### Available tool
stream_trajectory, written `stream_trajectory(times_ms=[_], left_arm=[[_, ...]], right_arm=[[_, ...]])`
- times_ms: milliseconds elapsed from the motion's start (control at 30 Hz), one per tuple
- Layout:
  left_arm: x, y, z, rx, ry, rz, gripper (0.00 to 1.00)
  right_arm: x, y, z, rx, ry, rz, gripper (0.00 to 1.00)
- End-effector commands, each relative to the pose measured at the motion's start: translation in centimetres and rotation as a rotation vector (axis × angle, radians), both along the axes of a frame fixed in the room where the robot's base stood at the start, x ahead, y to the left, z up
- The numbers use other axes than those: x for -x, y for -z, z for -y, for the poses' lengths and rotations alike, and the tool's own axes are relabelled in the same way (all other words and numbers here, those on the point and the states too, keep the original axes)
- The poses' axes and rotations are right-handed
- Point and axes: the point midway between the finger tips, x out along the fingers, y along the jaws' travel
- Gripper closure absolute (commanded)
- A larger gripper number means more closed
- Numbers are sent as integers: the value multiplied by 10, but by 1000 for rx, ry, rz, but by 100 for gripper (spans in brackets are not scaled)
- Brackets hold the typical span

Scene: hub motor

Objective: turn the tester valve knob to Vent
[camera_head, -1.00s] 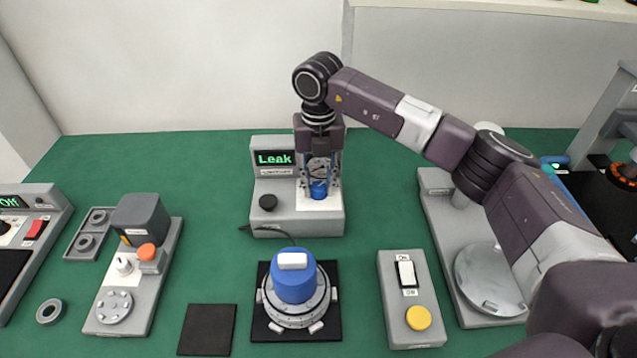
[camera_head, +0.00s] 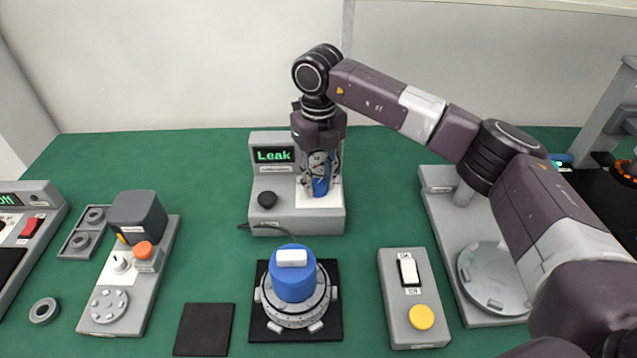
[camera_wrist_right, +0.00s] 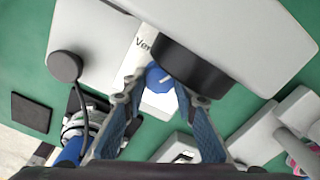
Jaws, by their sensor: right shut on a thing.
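The tester (camera_head: 262,222) is a grey box at the back middle of the green table, with a green display reading "Leak" (camera_head: 273,155). Its blue valve knob (camera_head: 320,187) sits on a white plate on the right part of the tester. My right gripper (camera_head: 320,190) reaches down from above and is shut on the knob. In the right wrist view the blue knob (camera_wrist_right: 158,78) shows between the two fingers (camera_wrist_right: 158,98), beside a label beginning "Ver", partly covered by a black round part. My left gripper is out of view.
A hub motor with a blue cap (camera_head: 293,280) stands on a black mat in front of the tester. A switch box with a yellow button (camera_head: 421,317) is to its right. A black knob (camera_head: 267,199) is on the tester's left. A bare dark pad (camera_head: 204,330) lies front left.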

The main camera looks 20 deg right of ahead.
Motion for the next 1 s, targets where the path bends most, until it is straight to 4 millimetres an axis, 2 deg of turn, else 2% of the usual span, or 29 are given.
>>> stream_trajectory(times_ms=[300, 833, 867, 1000], left_arm=[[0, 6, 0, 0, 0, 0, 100], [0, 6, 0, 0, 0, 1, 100], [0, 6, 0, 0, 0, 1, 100], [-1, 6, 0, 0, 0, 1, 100]], right_arm=[[-1, -1, 1, 0, -131, 3, 98], [-1, -1, 0, -1, -156, 4, 98], [-1, -1, 0, -1, -156, 4, 70], [-1, -1, 0, -1, -155, 3, 56]])
